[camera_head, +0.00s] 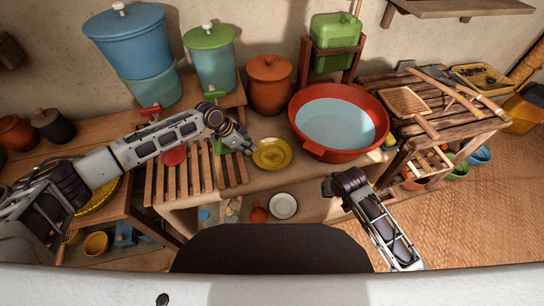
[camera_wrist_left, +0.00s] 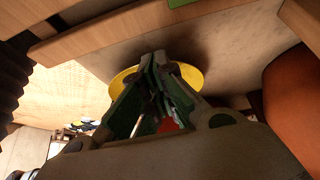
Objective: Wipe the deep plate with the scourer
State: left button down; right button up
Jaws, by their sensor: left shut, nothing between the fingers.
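I cannot make out the scourer for sure; a small yellow-green object (camera_head: 390,141) sits right of the basin.
A large red basin (camera_head: 312,148) of water stands right of the plate. A slatted wooden rack (camera_head: 165,185) lies under my left arm. An orange lidded pot (camera_head: 269,90) stands behind the plate. A white dish (camera_head: 283,206) is on a lower level in front.

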pick_arm(q)
jog(key=shift+f, duration=0.65)
pick_arm(e)
jog(key=shift+f, duration=0.25)
pick_arm(q)
jog(key=shift+r, duration=0.1)
pick_arm(e)
jog(key=shift+r, duration=0.1)
